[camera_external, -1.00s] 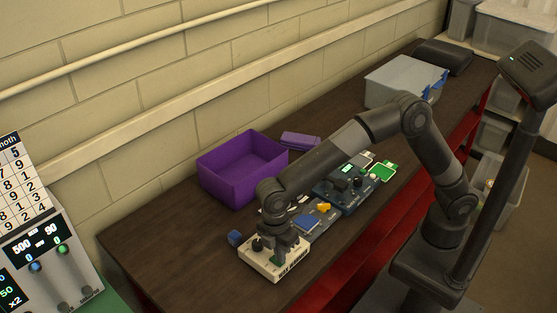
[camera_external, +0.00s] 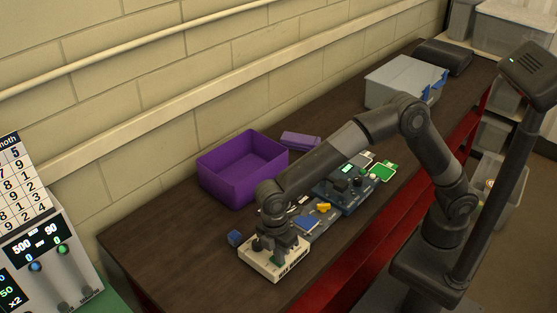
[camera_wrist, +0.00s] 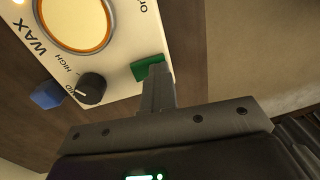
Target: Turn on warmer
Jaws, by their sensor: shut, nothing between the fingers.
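The warmer is a cream box (camera_external: 262,262) at the near end of the bench. In the wrist view, its white top (camera_wrist: 117,45) carries the word WAX, a round well with an orange rim (camera_wrist: 75,22), a black dial (camera_wrist: 91,88) marked HIGH, and a green switch (camera_wrist: 147,67). My gripper (camera_external: 279,250) is over the warmer, pointing down. In the wrist view, my gripper's shut fingers (camera_wrist: 157,80) are at the green switch's edge and partly cover it. They hold nothing. I cannot tell whether they touch or press the switch.
A purple bin (camera_external: 222,178) stands behind, against the wall. Trays and small devices, including a dark blue unit (camera_external: 347,194), sit farther along the bench. A grey bin (camera_external: 395,85) is beyond.

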